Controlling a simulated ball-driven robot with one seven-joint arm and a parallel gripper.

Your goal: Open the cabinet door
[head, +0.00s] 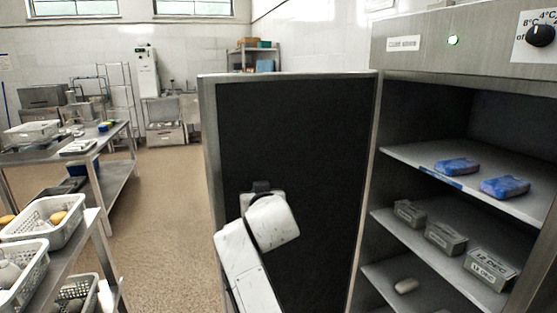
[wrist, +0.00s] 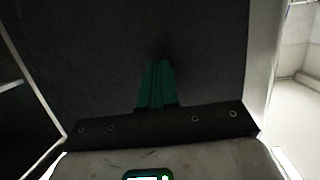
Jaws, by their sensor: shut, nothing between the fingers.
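The cabinet door (head: 310,130) stands swung wide open to the left of the cabinet (head: 420,62), its dark inner face with a metal edge towards me. The cabinet's inside shows fully. My arm reaches up in front of the door's inner face, and its end overlaps the door in the head view. In the wrist view my gripper (wrist: 157,70) has its teal fingers together with nothing between them, facing the dark door panel (wrist: 90,45). I cannot tell whether the fingertips touch the panel. The door's outer side and any handle are hidden.
Cabinet shelves hold blue packs (head: 457,166), grey labelled boxes (head: 445,238) and a pale item (head: 406,286). At left, metal tables carry perforated white baskets (head: 45,222). The brown floor (head: 165,200) between tables and door is clear.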

